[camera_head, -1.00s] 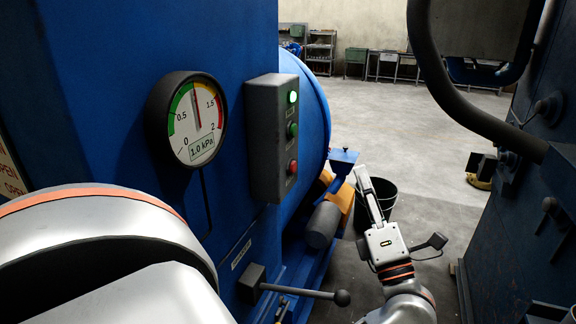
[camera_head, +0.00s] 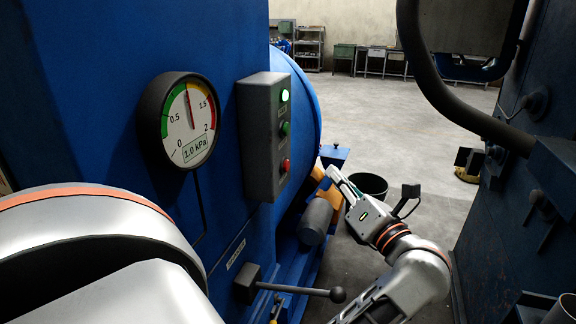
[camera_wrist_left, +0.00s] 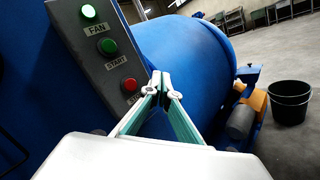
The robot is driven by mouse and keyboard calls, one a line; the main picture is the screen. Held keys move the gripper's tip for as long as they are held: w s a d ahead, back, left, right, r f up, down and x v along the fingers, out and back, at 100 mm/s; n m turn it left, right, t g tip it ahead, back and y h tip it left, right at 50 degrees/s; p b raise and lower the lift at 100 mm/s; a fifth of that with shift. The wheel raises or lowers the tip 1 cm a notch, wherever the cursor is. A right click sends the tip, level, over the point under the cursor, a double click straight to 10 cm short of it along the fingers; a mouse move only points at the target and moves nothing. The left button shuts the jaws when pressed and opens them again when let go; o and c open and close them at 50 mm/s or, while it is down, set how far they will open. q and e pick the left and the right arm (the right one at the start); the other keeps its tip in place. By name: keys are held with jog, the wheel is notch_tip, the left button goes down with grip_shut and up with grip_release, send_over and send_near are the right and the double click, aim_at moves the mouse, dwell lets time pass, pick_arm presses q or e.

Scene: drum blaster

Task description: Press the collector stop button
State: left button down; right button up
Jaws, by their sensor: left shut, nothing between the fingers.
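The grey control box (camera_head: 264,150) is on the blue machine's side. It has a lit green FAN lamp (camera_wrist_left: 88,11), a green START button (camera_wrist_left: 109,46) and a red button (camera_wrist_left: 130,84) at the bottom. The label below the red button is partly hidden. In the head view the red button (camera_head: 285,165) faces right. My left gripper (camera_head: 331,172) is shut and empty, to the right of the box and apart from it. In the left wrist view its fingertips (camera_wrist_left: 160,78) appear just right of the red button; the remaining gap is hard to judge. My right gripper is not seen.
A round gauge (camera_head: 182,121) reading 1.0 kPa is left of the box. A lever with a black knob (camera_head: 338,295) sticks out below. A blue drum (camera_wrist_left: 185,62) lies behind the fingers. A black bucket (camera_wrist_left: 289,101) stands on the floor. A dark hose (camera_head: 452,103) hangs at right.

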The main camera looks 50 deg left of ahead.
aim_at(286, 166)
pick_arm(q)
jog(key=s+a, duration=0.3)
jog(key=a, duration=0.3)
jog(key=shift+s+a+p, duration=0.15)
jog(key=shift+s+p, duration=0.1)
jog(key=shift+p, duration=0.2)
dwell(1.1)
jog(key=shift+s+a, duration=0.2)
jog(key=shift+a, duration=0.2)
jog(key=shift+s+a, duration=0.2)
jog(key=shift+a, duration=0.2)
dwell(0.7)
jog(key=shift+d, duration=0.15)
jog(key=shift+w+d, duration=0.45)
jog(key=shift+d, duration=0.2)
